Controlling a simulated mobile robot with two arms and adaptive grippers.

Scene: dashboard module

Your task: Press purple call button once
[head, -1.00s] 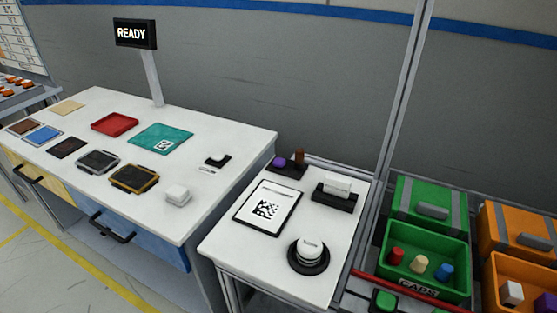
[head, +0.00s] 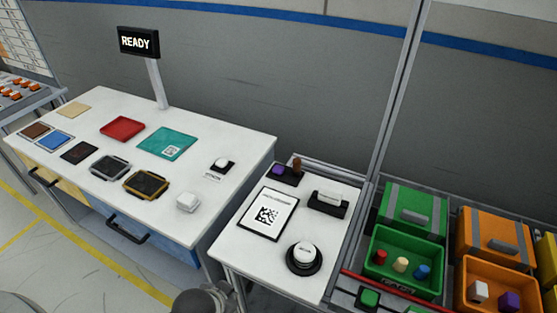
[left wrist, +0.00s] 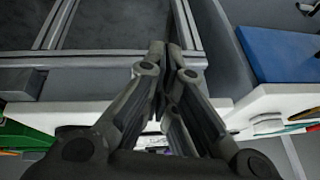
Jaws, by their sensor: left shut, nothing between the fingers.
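The purple call button (head: 279,170) sits on a dark base at the back left of the small white side table, beside a short brown upright piece (head: 297,164). My left gripper (head: 207,298) shows only in part at the bottom edge of the head view, in front of the tables and well apart from the button. In the left wrist view its two fingers (left wrist: 167,48) are closed together with nothing between them. My right gripper is not in view.
A post (head: 397,100) and green bins (head: 404,258) stand to the right. A READY sign (head: 139,42) stands behind.

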